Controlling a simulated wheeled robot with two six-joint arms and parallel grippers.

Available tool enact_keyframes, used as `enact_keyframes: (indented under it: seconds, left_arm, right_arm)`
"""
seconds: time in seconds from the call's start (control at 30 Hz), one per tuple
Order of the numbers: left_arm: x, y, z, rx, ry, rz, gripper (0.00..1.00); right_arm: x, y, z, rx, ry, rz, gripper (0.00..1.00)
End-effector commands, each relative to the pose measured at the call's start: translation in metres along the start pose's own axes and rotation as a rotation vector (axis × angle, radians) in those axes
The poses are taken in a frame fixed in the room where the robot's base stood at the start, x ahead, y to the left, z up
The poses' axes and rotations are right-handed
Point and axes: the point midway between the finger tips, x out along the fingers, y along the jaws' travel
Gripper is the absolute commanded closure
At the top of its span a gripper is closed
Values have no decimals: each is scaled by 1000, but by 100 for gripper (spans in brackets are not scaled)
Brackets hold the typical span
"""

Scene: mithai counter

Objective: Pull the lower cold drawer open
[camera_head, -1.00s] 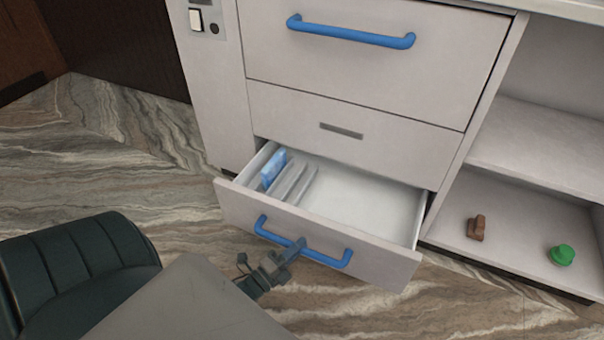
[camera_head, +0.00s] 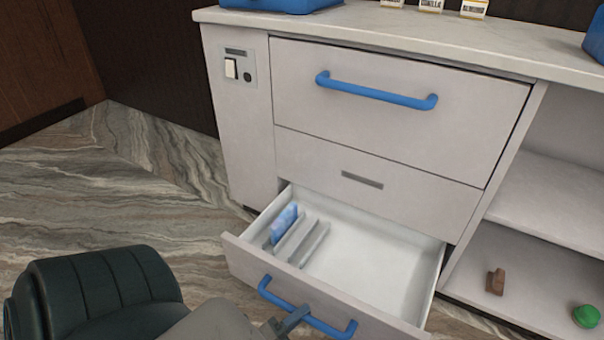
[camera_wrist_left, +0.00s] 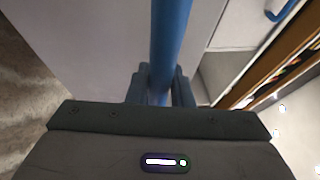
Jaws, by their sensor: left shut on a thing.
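The lower cold drawer (camera_head: 385,268) stands open, pulled out of the cabinet, with its white inside showing. Its blue bar handle (camera_head: 330,329) is on the drawer front, low in the head view. My left gripper (camera_head: 293,320) is shut on this handle near its middle. In the left wrist view the blue bar (camera_wrist_left: 171,35) runs between the two dark fingers (camera_wrist_left: 160,88). Inside the drawer, at its left, a blue pack (camera_head: 284,223) stands beside pale grey dividers (camera_head: 304,240). My right gripper is not in view.
Above is a shut upper drawer with a blue handle (camera_head: 375,91). A switch panel (camera_head: 238,68) is at left. Open shelves at right hold a brown object (camera_head: 495,281) and a green one (camera_head: 587,316). The marbled floor (camera_head: 130,190) left of the cabinet is clear.

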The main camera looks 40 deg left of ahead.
Motion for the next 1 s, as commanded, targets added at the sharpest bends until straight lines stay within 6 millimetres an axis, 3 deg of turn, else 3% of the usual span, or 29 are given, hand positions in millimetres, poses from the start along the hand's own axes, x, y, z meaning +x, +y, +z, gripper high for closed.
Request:
enact_keyframes:
  seconds: [0.33,0.37,0.43,0.47,0.77,1.0]
  left_arm:
    - [0,1,0,0,0,1,100]
    - [0,1,0,0,0,1,74]
    - [0,0,0,0,0,1,60]
    - [0,0,0,0,0,1,59]
    - [-2,0,0,0,0,1,59]
    - [-36,-1,0,1,1,5,59]
  right_arm:
    - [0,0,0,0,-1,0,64]
    - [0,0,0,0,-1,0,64]
    - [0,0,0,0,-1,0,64]
    - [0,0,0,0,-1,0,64]
    - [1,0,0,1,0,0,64]
    - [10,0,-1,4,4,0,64]
